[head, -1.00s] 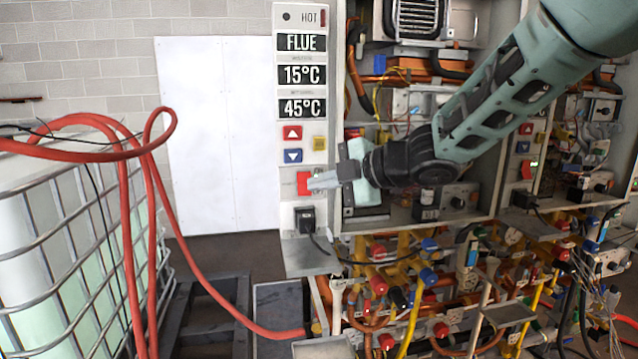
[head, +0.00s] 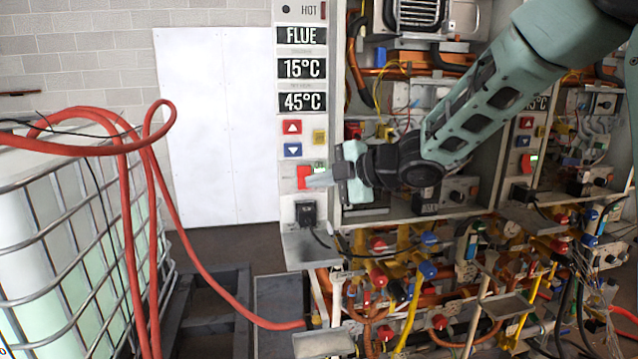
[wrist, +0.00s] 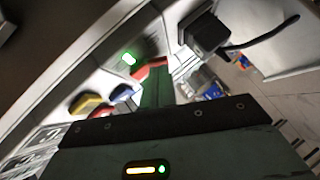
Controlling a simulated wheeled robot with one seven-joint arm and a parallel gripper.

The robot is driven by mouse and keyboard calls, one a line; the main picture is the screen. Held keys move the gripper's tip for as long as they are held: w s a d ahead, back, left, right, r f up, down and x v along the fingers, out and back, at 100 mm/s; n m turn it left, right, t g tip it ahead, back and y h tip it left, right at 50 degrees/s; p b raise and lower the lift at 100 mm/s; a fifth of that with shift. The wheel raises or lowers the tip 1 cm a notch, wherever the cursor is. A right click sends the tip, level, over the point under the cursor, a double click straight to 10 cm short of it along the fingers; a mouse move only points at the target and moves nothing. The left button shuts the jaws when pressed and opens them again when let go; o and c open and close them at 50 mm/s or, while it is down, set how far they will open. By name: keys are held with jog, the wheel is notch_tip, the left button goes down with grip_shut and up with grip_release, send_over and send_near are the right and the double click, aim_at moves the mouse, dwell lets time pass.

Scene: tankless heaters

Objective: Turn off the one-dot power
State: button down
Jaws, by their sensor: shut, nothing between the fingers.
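The left heater's panel (head: 302,215) carries one black dot beside "HOT" at its top. Its red power switch (head: 303,175) sits below the arrow buttons, with a lit green patch (head: 319,168) to its right. My gripper (head: 311,181) is shut and empty, its fingertips at the switch's lower right edge. In the wrist view, the shut green fingers (wrist: 157,88) cover much of the red switch (wrist: 153,65), and a green light (wrist: 129,59) glows beside it. I cannot tell whether the tips touch the switch or which way it is tilted.
A red up button (head: 292,127), a blue down button (head: 293,150) and a yellow button (head: 319,137) sit above the switch. A black plug (head: 306,213) sits below it. Pipes and valves (head: 400,290) crowd the lower right. A caged tank (head: 70,250) with red hoses stands left.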

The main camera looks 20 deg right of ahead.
jog(key=shift+w+f+t+b, duration=0.2)
jog(key=shift+t+b, duration=0.1)
jog(key=shift+b, duration=0.8)
jog(key=shift+r, duration=0.1)
jog(key=shift+r+p, duration=0.75)
jog(key=shift+r, duration=0.1)
jog(key=shift+r, duration=0.1)
